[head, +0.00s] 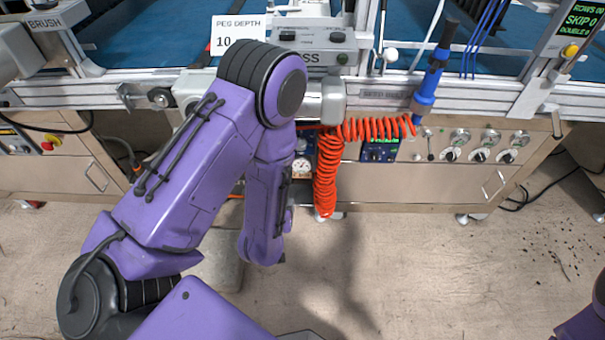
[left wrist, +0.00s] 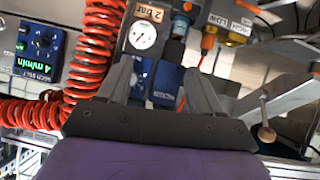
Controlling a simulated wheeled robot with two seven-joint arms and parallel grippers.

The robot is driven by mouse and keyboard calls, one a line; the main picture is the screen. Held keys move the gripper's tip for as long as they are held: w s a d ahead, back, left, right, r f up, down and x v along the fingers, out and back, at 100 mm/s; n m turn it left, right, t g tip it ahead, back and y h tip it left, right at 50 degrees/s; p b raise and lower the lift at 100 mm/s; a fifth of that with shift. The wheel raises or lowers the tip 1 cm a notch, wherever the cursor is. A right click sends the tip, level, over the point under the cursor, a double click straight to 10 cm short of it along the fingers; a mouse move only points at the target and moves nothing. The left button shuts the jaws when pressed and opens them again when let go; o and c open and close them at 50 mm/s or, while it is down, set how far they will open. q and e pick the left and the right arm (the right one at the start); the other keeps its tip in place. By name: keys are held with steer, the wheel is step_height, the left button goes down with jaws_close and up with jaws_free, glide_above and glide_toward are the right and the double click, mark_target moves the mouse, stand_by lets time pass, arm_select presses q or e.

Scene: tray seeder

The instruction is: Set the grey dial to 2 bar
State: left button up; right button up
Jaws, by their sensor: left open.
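In the left wrist view my left gripper (left wrist: 158,88) is open, its two grey fingers spread in front of the machine's front panel. Between and beyond the fingers are a round white gauge (left wrist: 142,36) and blue fittings (left wrist: 165,80). An orange "2 bar" label (left wrist: 150,13) is above the gauge. I cannot clearly make out the grey dial; it may be hidden by the fingers or among the fittings. In the head view the gauge (head: 301,168) shows just right of my purple left arm, whose gripper I cannot make out there. My right gripper is not in view.
Coiled orange hose (head: 326,175) hangs close to the gauge and fills the left of the wrist view. A blue display box (left wrist: 38,45) is beyond it. A row of knobs (head: 480,155) is farther right. A metal lever (left wrist: 265,115) is right of the fingers.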

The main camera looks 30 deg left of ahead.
mark_target(301, 148)
arm_select(q)
steer(key=w+a+t+y+b, duration=0.1)
steer(key=w+t+b, duration=0.1)
steer(key=w+b, duration=0.2)
steer(key=w+a+r+t+y+b, duration=0.1)
steer(key=w+a+t+b, duration=0.1)
steer(key=w+b, duration=0.3)
steer(key=w+a+n+t+y+b, duration=0.1)
steer(key=w+b, duration=0.4)
steer(key=w, duration=0.5)
steer(key=shift+w+a+r+t, duration=0.1)
steer(key=shift+a+r+t, duration=0.1)
steer(key=shift+a, duration=0.2)
steer(key=shift+w+a+r+t, duration=0.1)
steer(key=shift+a+t, duration=0.1)
steer(key=shift+a, duration=0.15)
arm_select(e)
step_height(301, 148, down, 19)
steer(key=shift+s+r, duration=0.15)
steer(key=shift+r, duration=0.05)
arm_select(q)
steer(key=c, duration=1.1)
